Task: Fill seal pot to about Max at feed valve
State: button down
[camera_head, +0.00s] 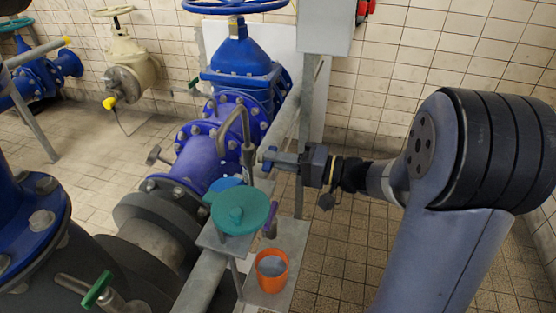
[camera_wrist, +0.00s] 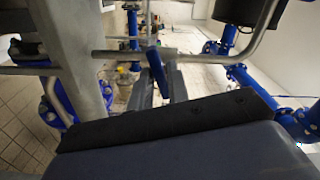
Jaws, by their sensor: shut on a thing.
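My gripper (camera_head: 277,160) reaches in from the right in the head view, beside a bent grey pipe (camera_head: 247,140). It is shut on a small blue valve handle (camera_head: 269,153); in the wrist view the blue handle (camera_wrist: 157,66) stands between my fingers (camera_wrist: 160,88). An orange cup (camera_head: 272,274) with grey-looking content stands on a lower metal shelf. A teal round lid or pot top (camera_head: 240,209) sits on a bracket below the pipe; I cannot tell which vessel is the seal pot. No Max mark or running water can be made out.
A large blue gate valve (camera_head: 240,60) and flanged blue pipe stand behind. A grey post (camera_head: 306,120) rises close behind my gripper. A purple handle (camera_head: 270,220) is near the teal lid. A green-handled valve (camera_head: 97,289) is at lower left. Tiled floor is clear at right.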

jog(key=shift+m+p, duration=0.3)
jog(key=shift+m, duration=1.3)
jog(key=c, duration=1.5)
grip_release()
jog(key=shift+d, duration=0.15)
jog(key=v, duration=1)
jog(key=shift+s+d, duration=0.15)
jog(key=shift+d, duration=0.1)
jog(key=shift+a, duration=0.1)
